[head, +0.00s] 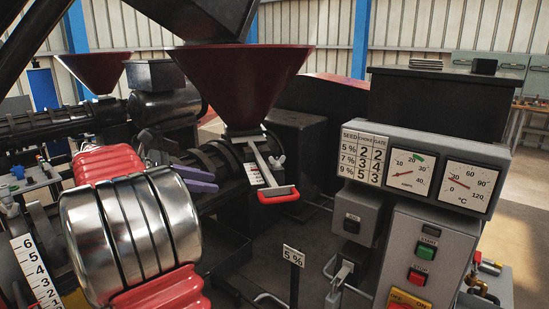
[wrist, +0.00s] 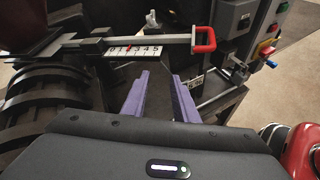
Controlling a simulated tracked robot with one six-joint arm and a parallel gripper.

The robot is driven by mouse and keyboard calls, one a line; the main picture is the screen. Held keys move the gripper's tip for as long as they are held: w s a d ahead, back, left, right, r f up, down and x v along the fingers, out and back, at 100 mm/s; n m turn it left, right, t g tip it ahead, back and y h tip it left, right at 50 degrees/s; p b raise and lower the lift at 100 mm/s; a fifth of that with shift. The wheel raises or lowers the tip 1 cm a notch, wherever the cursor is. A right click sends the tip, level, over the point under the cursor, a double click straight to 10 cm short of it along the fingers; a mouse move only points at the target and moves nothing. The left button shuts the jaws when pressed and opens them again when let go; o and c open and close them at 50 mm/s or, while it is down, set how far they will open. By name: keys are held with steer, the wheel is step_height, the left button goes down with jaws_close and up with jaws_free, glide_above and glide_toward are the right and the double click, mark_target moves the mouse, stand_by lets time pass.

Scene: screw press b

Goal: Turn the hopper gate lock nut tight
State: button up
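The hopper gate is a flat metal slide (head: 262,165) under the dark red hopper (head: 238,80), with a red handle (head: 278,194) at its outer end. The handle also shows in the wrist view (wrist: 205,40), beside a white number scale (wrist: 135,51). A small pale wing nut (head: 277,161), which looks like the lock nut, stands by the slide; it also shows in the wrist view (wrist: 152,19), beyond the slide. My gripper (wrist: 161,78) has purple fingers, apart and empty, short of the scale. In the head view my gripper (head: 205,180) is left of the slide. Whether the nut is tight cannot be told.
A grey control box with dials (head: 430,170) and green and red buttons stands at right. The dark ribbed barrel (wrist: 55,95) lies left of my fingers.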

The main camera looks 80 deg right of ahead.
mark_target(277, 160)
steer(key=s+d+r+g+y, duration=0.1)
steer(key=s+d+g, duration=0.4)
steer(key=d, duration=0.6)
steer(key=shift+s+d+r+g+y, duration=0.2)
steer(key=shift+s+r+g+y, duration=0.15)
steer(key=shift+r+g, duration=0.4)
steer(key=shift+s+f, duration=0.1)
steer(key=shift+f, duration=0.05)
steer(key=x, duration=1.3)
steer(key=shift+s+d, duration=0.25)
jaws_close()
